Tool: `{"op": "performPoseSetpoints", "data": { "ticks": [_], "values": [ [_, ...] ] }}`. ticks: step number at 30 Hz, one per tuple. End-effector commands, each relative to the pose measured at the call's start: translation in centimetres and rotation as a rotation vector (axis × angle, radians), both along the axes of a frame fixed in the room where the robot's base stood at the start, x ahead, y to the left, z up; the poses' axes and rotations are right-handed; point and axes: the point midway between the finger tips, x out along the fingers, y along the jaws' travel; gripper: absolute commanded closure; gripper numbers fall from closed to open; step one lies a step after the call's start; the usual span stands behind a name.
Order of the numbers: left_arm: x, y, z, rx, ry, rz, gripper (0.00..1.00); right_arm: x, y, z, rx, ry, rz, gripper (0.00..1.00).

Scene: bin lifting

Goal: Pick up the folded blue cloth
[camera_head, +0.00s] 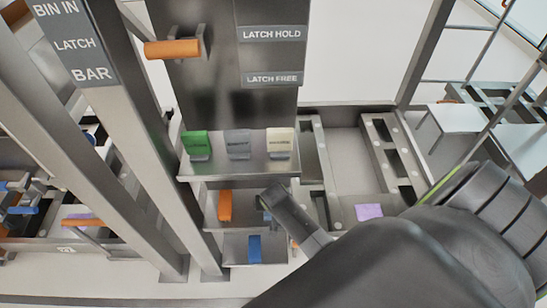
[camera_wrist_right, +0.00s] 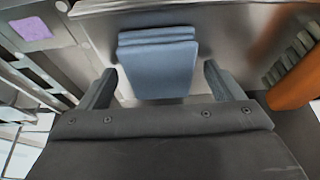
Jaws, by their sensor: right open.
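The folded blue cloth (camera_wrist_right: 157,62) lies on a grey metal shelf in the right wrist view, its folded layers at the top edge. In the head view only a small bluish patch shows beside my right gripper (camera_head: 272,197), which largely hides the cloth. In the wrist view my right gripper (camera_wrist_right: 160,80) is open, with one finger to the left and one to the right of the cloth. The cloth lies between and ahead of the fingertips, with no clear contact. My left gripper is out of view.
An orange brush (camera_wrist_right: 297,85) with dark bristles lies right of the cloth; the head view shows an orange object (camera_head: 225,205) on that shelf. Green (camera_head: 196,144), grey (camera_head: 238,142) and cream (camera_head: 281,141) items stand on the shelf above. A purple cloth (camera_head: 369,211) lies further right.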

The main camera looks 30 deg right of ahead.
Motion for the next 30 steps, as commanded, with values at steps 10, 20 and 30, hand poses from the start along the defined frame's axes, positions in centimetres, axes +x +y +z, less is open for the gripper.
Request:
{"op": "performPoseSetpoints", "data": {
  "ticks": [10, 20, 30],
  "values": [
    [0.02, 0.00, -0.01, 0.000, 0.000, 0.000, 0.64, -0.01, 0.02, 0.01, 0.000, 0.000, 0.000, 0.45],
    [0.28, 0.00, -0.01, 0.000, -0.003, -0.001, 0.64, 0.00, 0.01, 0.01, 0.000, 0.000, 0.000, 0.61],
    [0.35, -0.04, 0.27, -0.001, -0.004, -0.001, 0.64, 0.01, -0.05, 0.93, 0.000, 0.001, 0.001, 0.61]
  ]
}}
